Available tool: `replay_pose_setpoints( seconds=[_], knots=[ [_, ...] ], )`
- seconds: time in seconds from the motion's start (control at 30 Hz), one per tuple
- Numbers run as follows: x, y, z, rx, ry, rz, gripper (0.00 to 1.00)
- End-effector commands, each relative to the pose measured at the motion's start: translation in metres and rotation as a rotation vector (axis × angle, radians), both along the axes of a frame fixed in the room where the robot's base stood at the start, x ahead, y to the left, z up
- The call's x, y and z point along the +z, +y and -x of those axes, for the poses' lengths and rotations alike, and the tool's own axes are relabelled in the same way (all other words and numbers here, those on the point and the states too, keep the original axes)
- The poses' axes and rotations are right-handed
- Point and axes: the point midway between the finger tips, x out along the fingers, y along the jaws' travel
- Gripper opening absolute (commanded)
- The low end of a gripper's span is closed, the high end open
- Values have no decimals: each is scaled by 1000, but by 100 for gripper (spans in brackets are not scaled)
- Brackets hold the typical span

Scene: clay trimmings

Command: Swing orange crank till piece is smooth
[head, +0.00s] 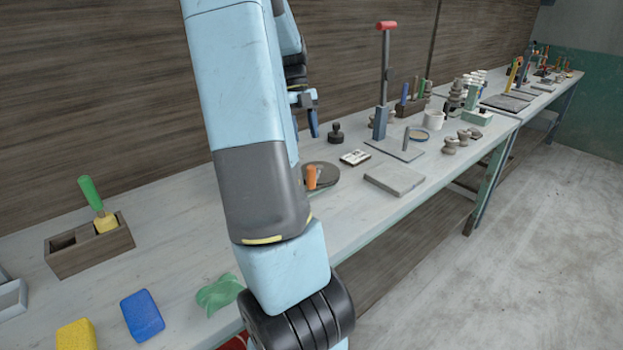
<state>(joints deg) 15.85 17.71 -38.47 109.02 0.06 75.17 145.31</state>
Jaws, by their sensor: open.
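The orange crank (311,177) stands upright as a short knob on a dark round disc (327,178) on the bench. My arm hides the left part of the disc. No clay piece can be made out on the visible part of the disc. My gripper (312,122) is above and behind the crank in the picture, apart from it, with a blue finger pointing down. It is open and holds nothing visible. Part of it is hidden behind my arm.
Right of the disc lie a white card (355,157) and a grey slab (394,179). A tall red-handled lever (386,60) stands behind them. A wooden box (88,252), a blue sponge (142,315), a yellow sponge (76,335) and a green cloth (219,293) lie left.

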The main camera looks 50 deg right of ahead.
Motion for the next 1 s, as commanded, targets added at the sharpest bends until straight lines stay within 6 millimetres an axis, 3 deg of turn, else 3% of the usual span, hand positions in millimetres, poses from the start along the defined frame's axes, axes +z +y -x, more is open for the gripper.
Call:
replay_pose_setpoints(
  seconds=[0.27, 1.0],
  knots=[
    [-12, 0, 1, -58, 33, 9, 55],
    [-118, 18, 42, -58, 32, 8, 55]
  ],
)
